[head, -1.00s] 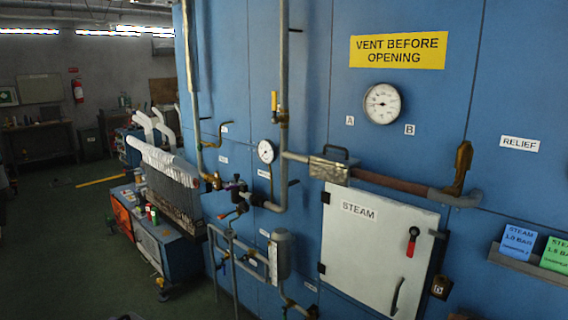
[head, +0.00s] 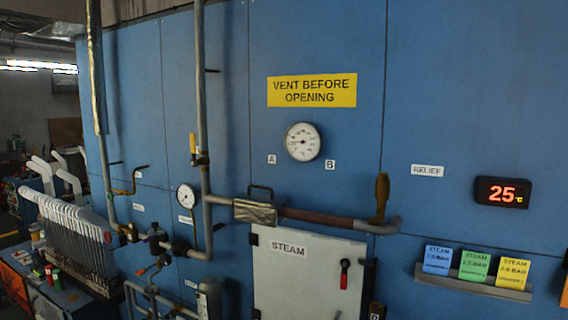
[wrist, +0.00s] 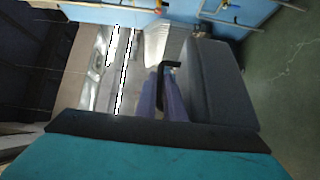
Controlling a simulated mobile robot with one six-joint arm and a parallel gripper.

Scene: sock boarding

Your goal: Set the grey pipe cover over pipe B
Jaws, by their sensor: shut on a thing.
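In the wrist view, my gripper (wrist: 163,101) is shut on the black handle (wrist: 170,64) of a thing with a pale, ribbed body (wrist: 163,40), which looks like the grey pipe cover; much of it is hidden. My gripper is not in the head view. There, a horizontal pipe runs across the blue wall. A metallic cover (head: 255,212) with a black loop handle sits around its left part, below label A (head: 272,159). Right of it, a bare brown stretch (head: 315,215) lies below label B (head: 330,165); which stretch is pipe B is not marked on the pipe itself.
A brass-coloured upright fitting (head: 381,197) stands near the pipe's right end. A white STEAM door (head: 308,275) is below the pipe, and a gauge (head: 302,142) above. A card shelf (head: 470,283) juts out at right. A ribbed radiator-like unit (head: 75,235) stands at left.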

